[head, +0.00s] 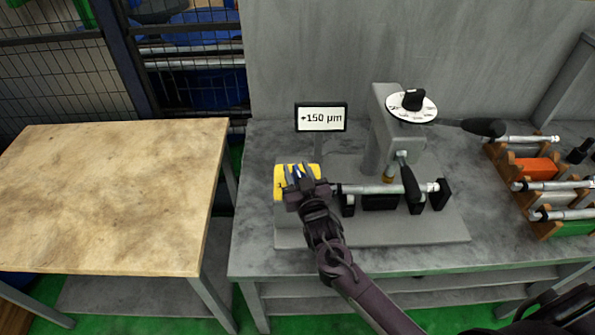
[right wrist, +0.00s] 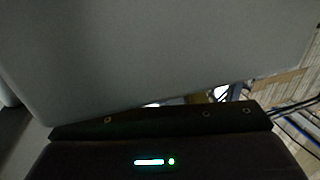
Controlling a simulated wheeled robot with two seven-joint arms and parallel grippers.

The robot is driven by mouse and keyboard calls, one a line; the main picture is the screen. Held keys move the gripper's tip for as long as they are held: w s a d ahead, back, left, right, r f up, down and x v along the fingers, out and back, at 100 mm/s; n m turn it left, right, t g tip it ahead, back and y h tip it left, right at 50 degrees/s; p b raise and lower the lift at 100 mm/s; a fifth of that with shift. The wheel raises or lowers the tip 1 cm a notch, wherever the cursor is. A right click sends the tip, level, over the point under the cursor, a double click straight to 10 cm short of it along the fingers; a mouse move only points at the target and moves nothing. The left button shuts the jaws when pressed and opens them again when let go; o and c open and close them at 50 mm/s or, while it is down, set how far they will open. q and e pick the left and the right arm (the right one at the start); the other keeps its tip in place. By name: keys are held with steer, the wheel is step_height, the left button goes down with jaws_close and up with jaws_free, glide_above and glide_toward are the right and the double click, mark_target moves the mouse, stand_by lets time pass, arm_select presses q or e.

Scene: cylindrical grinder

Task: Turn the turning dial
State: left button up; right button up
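The turning dial (head: 413,99) is a black knob on a white marked disc, on top of a grey post of the grinder (head: 385,130). My right gripper (head: 299,170) reaches in from the lower right and is over the yellow block (head: 282,185) at the grinder's left end, well left of and nearer than the dial. Its two fingers look apart, with nothing visible held; whether they touch the block is unclear. My left gripper is not in view.
A small display (head: 321,117) reads +150 µm behind the gripper. A shaft with a black handle (head: 411,184) lies across the grinder base. At right, a wooden rack (head: 510,175) holds several gauges. A bare wooden table (head: 110,190) stands at left.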

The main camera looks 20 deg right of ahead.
steer(key=shift+s+f, duration=0.15)
steer(key=shift+s, duration=0.2)
steer(key=s+b, duration=0.2)
steer(key=s, duration=0.5)
steer(key=shift+s+a, duration=0.1)
stand_by(0.3)
